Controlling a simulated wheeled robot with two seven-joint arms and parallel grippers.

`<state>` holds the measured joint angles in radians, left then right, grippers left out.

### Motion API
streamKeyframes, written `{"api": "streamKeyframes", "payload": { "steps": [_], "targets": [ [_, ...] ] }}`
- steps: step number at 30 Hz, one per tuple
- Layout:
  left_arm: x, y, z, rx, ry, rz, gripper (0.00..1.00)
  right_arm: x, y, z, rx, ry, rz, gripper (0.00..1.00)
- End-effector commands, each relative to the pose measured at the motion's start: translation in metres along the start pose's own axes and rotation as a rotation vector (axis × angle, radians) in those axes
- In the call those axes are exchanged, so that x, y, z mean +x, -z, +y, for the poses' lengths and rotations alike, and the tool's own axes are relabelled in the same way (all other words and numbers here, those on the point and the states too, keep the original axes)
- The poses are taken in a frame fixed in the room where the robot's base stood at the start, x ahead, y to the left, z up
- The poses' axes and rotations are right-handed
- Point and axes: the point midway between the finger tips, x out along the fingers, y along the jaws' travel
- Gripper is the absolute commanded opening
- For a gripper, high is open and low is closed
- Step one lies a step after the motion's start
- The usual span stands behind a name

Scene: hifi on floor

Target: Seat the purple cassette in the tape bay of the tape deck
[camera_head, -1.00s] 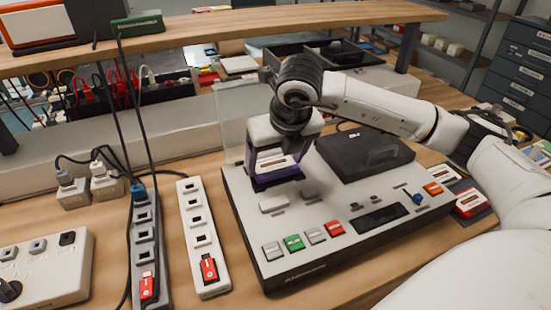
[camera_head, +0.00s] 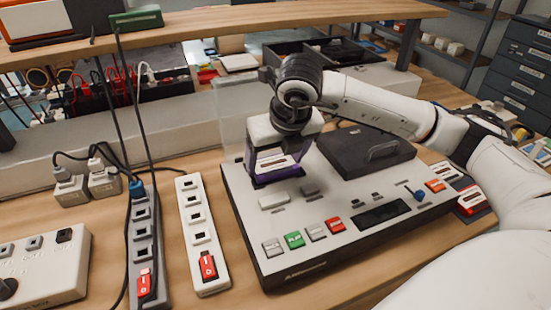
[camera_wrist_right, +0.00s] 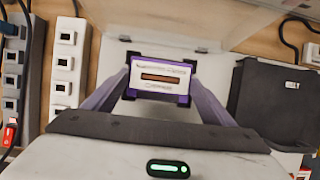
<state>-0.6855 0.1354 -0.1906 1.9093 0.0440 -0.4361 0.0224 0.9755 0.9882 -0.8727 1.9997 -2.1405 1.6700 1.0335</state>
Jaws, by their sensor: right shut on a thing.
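The tape deck (camera_head: 345,215) is a white-topped unit with a dark body, standing on the wooden bench. My right gripper (camera_head: 275,168) points down over its back left part, where the tape bay lies. It is shut on the purple cassette (camera_head: 276,160), which has a pale label. In the right wrist view the cassette (camera_wrist_right: 160,80) sits between the two purple-tinted fingers, label facing the camera. The cassette is at the bay; whether it is fully down in it I cannot tell, as the cassette and gripper hide the bay. My left gripper is not in view.
A clear raised lid (camera_head: 228,108) stands behind the bay, close to my gripper. A dark hinged cover with a handle (camera_head: 362,150) lies to the right. Two power strips (camera_head: 198,215) stand left of the deck, with cables nearby. A shelf (camera_head: 220,28) spans above the back.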

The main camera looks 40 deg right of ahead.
Motion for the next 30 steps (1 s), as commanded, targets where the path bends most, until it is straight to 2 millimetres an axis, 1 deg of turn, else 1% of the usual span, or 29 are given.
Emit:
{"api": "streamKeyframes", "payload": {
  "steps": [9,10,13,14,25,26,30],
  "targets": [
    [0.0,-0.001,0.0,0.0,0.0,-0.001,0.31,0.0,0.0,0.0,0.0,0.0,-0.001,0.52],
    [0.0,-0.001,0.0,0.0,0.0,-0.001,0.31,0.0,0.0,0.0,0.0,-0.001,-0.001,0.81],
    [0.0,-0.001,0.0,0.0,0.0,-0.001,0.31,0.0,0.0,0.0,0.0,0.0,-0.001,0.98],
    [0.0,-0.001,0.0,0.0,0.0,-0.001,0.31,0.0,0.0,0.0,0.0,0.0,-0.001,0.99],
    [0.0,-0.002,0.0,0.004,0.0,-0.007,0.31,0.001,0.0,0.0,0.0,0.0,0.0,0.99],
    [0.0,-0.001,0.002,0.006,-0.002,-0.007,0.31,-0.002,0.0,0.0,0.0,-0.001,-0.001,0.99],
    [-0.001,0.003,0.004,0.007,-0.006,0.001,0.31,-0.028,-0.001,0.001,-0.001,-0.003,-0.006,0.99]
  ]
}}
